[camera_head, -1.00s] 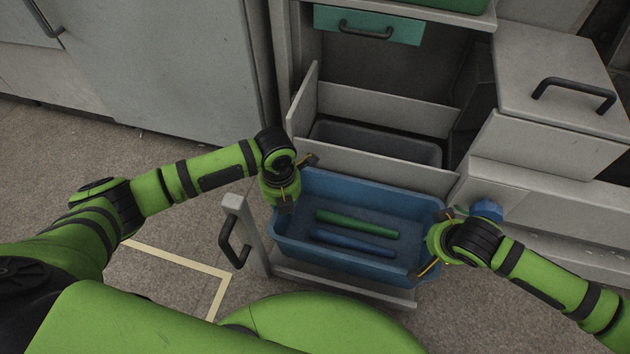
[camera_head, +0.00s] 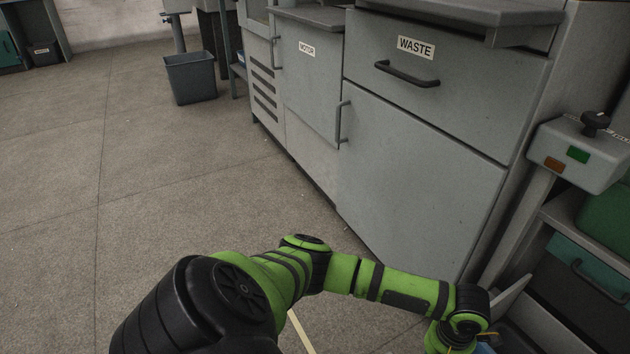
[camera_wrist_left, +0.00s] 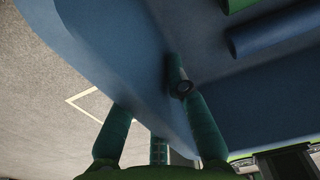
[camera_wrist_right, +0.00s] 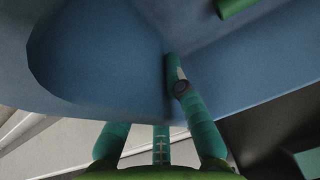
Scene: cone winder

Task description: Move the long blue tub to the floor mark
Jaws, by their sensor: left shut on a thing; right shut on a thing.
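The long blue tub shows from close up in the left wrist view (camera_wrist_left: 130,40) and the right wrist view (camera_wrist_right: 100,60). My left gripper (camera_wrist_left: 165,115) is shut on the tub's rim at one end, with a finger inside the tub. My right gripper (camera_wrist_right: 165,115) is shut on the rim at the other end in the same way. A blue rod (camera_wrist_left: 280,30) and a green rod (camera_wrist_right: 235,6) lie in the tub. The floor mark, a pale line (camera_head: 300,332), shows at the bottom of the head view; its corner shows in the left wrist view (camera_wrist_left: 82,98). The head view leaves out most of the tub.
Grey cabinets, one labelled WASTE (camera_head: 420,80), stand along the right. A control box (camera_head: 580,150) on a post and a teal drawer (camera_head: 592,275) are at the far right. A grey-blue bin (camera_head: 190,78) stands at the back. The floor on the left is clear.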

